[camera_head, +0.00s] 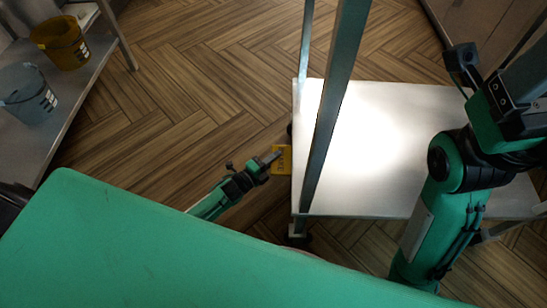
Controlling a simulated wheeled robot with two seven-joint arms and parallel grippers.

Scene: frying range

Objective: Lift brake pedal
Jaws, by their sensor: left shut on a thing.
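The brake pedal (283,167) is a small yellow plate with dark markings, low at the left edge of a metal cart (375,140). My left gripper (276,157) comes in from the lower left and is shut on the pedal. Its fingers cover part of the pedal. My right arm is over the cart's right side. Its gripper (527,77) is partly cut off by the right edge of the picture, and its fingertips cannot be made out.
A cart upright (335,95) stands just right of the pedal. A shelf (75,85) at the left holds an amber bucket (62,43) and a grey bucket (27,95). The wooden floor (200,80) between shelf and cart is clear.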

